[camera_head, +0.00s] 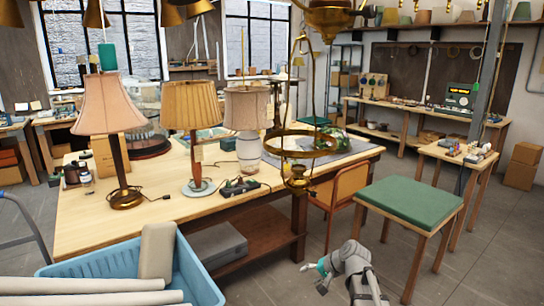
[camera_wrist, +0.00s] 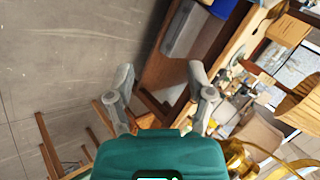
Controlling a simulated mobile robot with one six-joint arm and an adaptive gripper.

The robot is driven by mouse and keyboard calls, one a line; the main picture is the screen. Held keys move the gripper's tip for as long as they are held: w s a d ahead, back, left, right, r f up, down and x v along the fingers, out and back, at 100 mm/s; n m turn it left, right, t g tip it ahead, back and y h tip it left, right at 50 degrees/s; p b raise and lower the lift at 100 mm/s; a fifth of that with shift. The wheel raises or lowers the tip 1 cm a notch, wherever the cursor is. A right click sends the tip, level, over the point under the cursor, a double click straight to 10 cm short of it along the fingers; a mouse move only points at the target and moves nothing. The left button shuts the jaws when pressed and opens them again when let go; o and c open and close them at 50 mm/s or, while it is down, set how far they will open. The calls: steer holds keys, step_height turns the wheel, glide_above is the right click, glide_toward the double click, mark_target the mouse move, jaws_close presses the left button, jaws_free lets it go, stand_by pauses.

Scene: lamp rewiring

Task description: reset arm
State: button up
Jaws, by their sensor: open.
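My gripper (camera_head: 312,276) is at the bottom of the head view, low in front of the workbench (camera_head: 95,225), over the floor. In the wrist view my gripper (camera_wrist: 160,78) has its two grey fingers apart with nothing between them. Beyond them are the grey floor and the wooden bench's lower shelf. The gripper touches nothing that I can see. My arm enters the head view from the bottom edge.
Several shaded lamps (camera_head: 191,108) stand on the workbench. A brass lamp frame (camera_head: 300,145) hangs at its right end. A green-topped stool (camera_head: 410,200) and a wooden chair (camera_head: 347,185) stand nearby. A blue bin (camera_head: 205,285) is at lower left.

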steer(key=s+d+f+n+g+h, duration=0.2)
steer(key=s+h, duration=0.1)
steer(key=s, duration=0.5)
steer(key=s+d+f+n+g+h, duration=0.2)
steer(key=s+f+h, duration=0.1)
steer(key=s, duration=0.5)
steer(key=shift+s+d+g+h, duration=0.15)
steer(key=shift+s+g+h, duration=0.15)
steer(key=shift+h, duration=0.3)
